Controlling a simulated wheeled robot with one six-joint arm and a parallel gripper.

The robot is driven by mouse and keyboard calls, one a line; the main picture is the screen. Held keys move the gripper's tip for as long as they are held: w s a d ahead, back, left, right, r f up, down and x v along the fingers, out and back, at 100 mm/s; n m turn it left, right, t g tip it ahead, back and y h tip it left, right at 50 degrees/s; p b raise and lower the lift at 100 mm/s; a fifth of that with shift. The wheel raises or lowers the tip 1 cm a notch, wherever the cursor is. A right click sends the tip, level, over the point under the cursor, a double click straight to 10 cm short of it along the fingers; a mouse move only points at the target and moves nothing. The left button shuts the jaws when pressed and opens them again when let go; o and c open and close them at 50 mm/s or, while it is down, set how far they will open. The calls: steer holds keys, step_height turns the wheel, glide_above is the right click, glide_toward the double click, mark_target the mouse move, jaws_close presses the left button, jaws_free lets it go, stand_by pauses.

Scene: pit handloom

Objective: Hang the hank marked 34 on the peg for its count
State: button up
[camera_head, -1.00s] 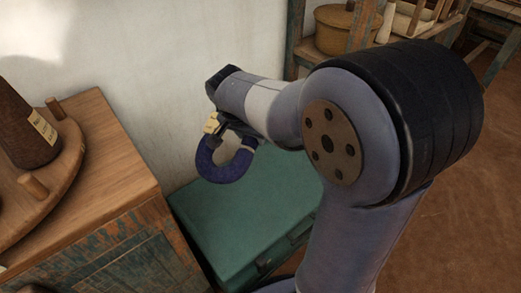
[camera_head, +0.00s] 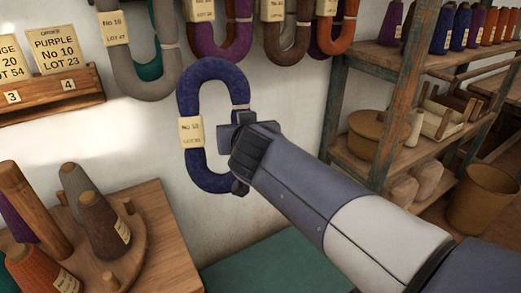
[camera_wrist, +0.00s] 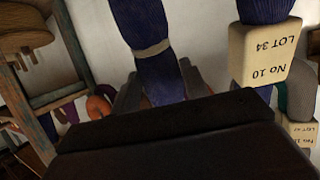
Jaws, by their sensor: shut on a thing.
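A dark blue hank (camera_head: 211,77) is an upright loop with a tag (camera_head: 191,132). In the wrist view the tag (camera_wrist: 265,55) appears upside down and reads No 10, LOT 34. My gripper (camera_head: 236,150) is shut on the right side of the blue hank (camera_wrist: 150,45) and holds it in front of the white wall. Above it a row of hanks hangs: grey (camera_head: 140,65) with a No 10 tag (camera_head: 114,27), purple (camera_head: 222,38), brown (camera_head: 288,40) and orange (camera_head: 338,35). The pegs are out of view above.
A wooden rack (camera_head: 50,98) with order cards is on the left wall. A round wooden stand with cones (camera_head: 100,225) sits on a cabinet (camera_head: 160,250) at lower left. A shelf unit (camera_head: 400,100) with cones and baskets stands at right. A green chest (camera_head: 270,262) is below.

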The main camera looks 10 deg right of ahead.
steer(key=s+a+r+n+t+y+p, duration=0.1)
steer(key=s+a+r+y+p, duration=0.15)
steer(key=r, duration=0.55)
steer(key=s+a+r+n+t+y+p, duration=0.15)
steer(key=r+p, duration=0.25)
steer(key=r, duration=0.4)
steer(key=s+a+r+n+y+p, duration=0.2)
steer(key=r+p, duration=0.2)
steer(key=r, duration=0.5)
steer(key=shift+m, duration=0.25)
steer(key=shift+f+b+x, duration=0.5)
steer(key=shift+b+x, duration=0.05)
steer(key=shift+x, duration=1.85)
steer(key=shift+f+b+x, duration=0.45)
steer(key=shift+b+x, duration=0.1)
steer(key=shift+x, duration=1.85)
steer(key=shift+f+b+x, duration=0.5)
steer(key=shift+b+x, duration=0.05)
steer(key=shift+x, duration=1.85)
steer(key=shift+a+f+b, duration=0.2)
steer(key=shift+f+b, duration=0.15)
steer(key=shift+f, duration=0.1)
steer(key=shift+f, duration=0.2)
steer(key=o, duration=0.7)
steer(key=shift+o, duration=0.7)
steer(key=shift+w, duration=0.2)
steer(key=o, duration=0.3)
steer(key=shift+s+r, duration=0.15)
steer(key=shift+r, duration=0.05)
